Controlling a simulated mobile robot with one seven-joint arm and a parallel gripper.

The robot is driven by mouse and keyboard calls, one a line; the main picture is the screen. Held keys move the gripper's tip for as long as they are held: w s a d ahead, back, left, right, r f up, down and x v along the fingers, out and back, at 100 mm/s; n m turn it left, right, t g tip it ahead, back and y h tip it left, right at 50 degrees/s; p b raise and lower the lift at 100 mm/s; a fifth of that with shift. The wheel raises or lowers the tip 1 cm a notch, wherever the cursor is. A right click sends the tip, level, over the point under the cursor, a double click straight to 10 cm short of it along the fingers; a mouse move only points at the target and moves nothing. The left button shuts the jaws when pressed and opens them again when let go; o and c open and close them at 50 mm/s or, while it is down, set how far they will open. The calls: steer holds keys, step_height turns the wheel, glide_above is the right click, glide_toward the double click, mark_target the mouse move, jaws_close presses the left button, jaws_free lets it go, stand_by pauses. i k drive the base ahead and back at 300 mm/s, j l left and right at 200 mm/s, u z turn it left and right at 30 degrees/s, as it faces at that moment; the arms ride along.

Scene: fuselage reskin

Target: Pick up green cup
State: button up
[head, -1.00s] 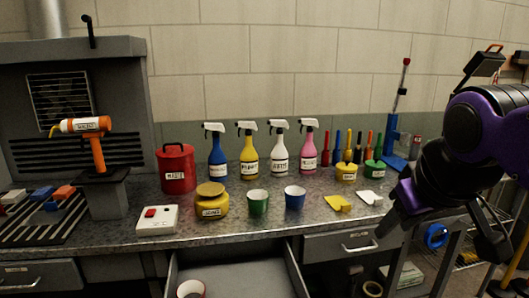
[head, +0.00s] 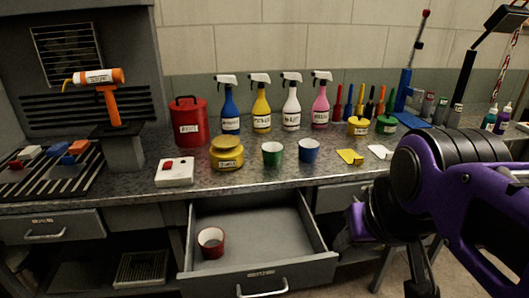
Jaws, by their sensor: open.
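The green cup (head: 272,154) stands upright on the metal workbench (head: 232,185), between the yellow jar (head: 227,154) and the blue cup (head: 309,151). My gripper (head: 385,270) hangs at the lower right, in front of the bench and well apart from the green cup. It is open, and I see nothing between its fingers. The fingers are dark and partly hidden by my purple arm.
An open drawer (head: 300,255) juts out below the green cup, with a red cup (head: 211,241) inside. Spray bottles (head: 261,105) stand behind. A white switch box (head: 174,172) and yellow scraper (head: 350,157) lie near the front edge.

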mark_target(272, 154)
steer(key=i+l+u, duration=0.15)
steer(key=l, duration=0.25)
steer(key=i+l+u, duration=0.2)
steer(key=l, duration=0.15)
steer(key=l+u, duration=0.15)
steer(key=l, duration=0.3)
steer(key=i+l+u, duration=0.15)
steer(key=l, duration=0.25)
